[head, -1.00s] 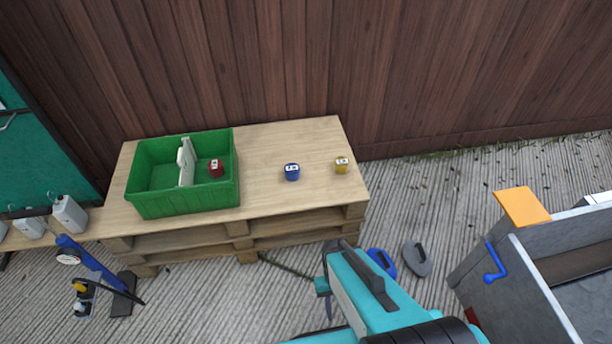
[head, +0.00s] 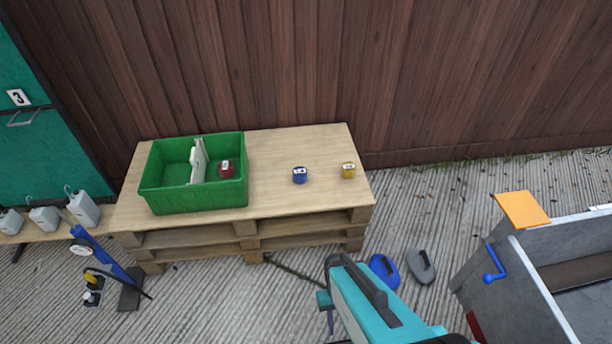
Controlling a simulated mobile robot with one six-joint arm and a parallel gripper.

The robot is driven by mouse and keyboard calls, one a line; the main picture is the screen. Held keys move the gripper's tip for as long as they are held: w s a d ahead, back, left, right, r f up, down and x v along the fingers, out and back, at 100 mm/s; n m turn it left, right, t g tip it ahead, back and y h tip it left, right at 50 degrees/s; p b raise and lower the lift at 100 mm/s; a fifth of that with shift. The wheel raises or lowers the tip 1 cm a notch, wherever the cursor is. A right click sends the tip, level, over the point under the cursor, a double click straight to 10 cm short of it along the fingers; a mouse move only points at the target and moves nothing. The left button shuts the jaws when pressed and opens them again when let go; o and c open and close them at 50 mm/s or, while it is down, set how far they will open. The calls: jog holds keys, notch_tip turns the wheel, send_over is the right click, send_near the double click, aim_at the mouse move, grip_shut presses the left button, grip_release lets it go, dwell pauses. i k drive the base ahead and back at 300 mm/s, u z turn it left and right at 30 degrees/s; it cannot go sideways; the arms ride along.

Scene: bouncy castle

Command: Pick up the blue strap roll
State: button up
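The blue strap roll (head: 300,176) sits on the wooden pallet table (head: 275,199), right of the green crate. It has a small white label on top. A yellow roll (head: 348,171) sits to its right on the same table top. A red roll (head: 227,171) is inside the green crate (head: 194,202), right of a white divider (head: 198,162). A teal and dark part of my arm shows at the bottom, in front of the table and apart from the blue roll. My gripper's fingertips cannot be made out, so its opening is unclear.
A blue pump stand (head: 105,257) is at lower left, near white canisters (head: 83,210). A grey bin (head: 520,285) with a blue crank stands at right. Blue and grey items (head: 421,267) lie on the ground. The table around the blue roll is clear.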

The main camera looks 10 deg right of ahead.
aim_at(300, 173)
jog(key=u, duration=0.1)
jog(key=i, duration=0.95)
jog(key=z, duration=0.1)
